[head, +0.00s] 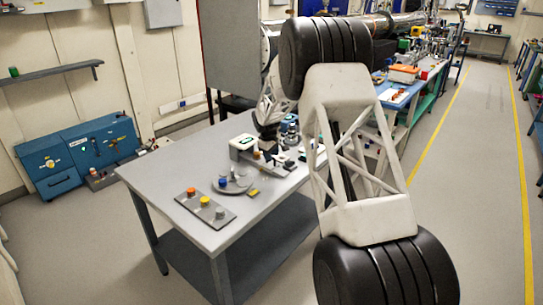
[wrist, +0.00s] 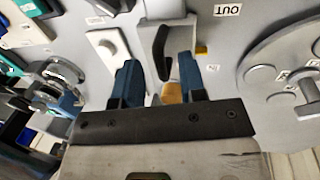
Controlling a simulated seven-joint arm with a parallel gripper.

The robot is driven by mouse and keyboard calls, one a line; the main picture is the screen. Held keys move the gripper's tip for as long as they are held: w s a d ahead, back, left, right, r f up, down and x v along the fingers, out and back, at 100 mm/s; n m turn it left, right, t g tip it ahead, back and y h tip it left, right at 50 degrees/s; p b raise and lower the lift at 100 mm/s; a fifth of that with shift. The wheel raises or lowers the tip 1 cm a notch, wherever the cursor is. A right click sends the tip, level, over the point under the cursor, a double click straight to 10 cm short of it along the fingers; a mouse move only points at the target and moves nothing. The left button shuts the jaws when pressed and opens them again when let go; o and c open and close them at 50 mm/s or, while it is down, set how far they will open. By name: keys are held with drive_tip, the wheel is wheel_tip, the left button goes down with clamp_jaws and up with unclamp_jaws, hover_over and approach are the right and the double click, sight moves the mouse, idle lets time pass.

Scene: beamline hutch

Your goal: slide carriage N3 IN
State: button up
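My gripper (wrist: 157,72) has two blue fingers standing apart, with a clear gap between them. A black upright handle-like piece (wrist: 162,45) stands just beyond the gap, and a tan-orange part (wrist: 172,92) shows between the fingers. I cannot tell if either is touched. An "OUT" label (wrist: 228,10) is on the grey panel, with a small yellow block (wrist: 201,50) below it and a small unreadable label (wrist: 212,68). No N3 mark is readable, so I cannot tell which part is the carriage. In the head view my gripper (head: 268,148) is low over the table, partly hidden.
A white plate with a round button (wrist: 108,45) is left of the fingers. A grey disc with a knob (wrist: 290,80) is at right. In the head view, a plate with coloured knobs (head: 205,205) lies on the grey table (head: 160,183). The table's front left is clear.

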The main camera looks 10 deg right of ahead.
sight(264, 162)
drive_tip(key=shift+f, duration=0.25)
drive_tip(key=shift+c, duration=0.3)
clamp_jaws()
drive_tip(key=shift+w+a+r, duration=0.1)
drive_tip(key=shift+w+a, duration=1.5)
drive_tip(key=shift+w, duration=0.1)
drive_tip(key=shift+o, duration=0.3)
unclamp_jaws()
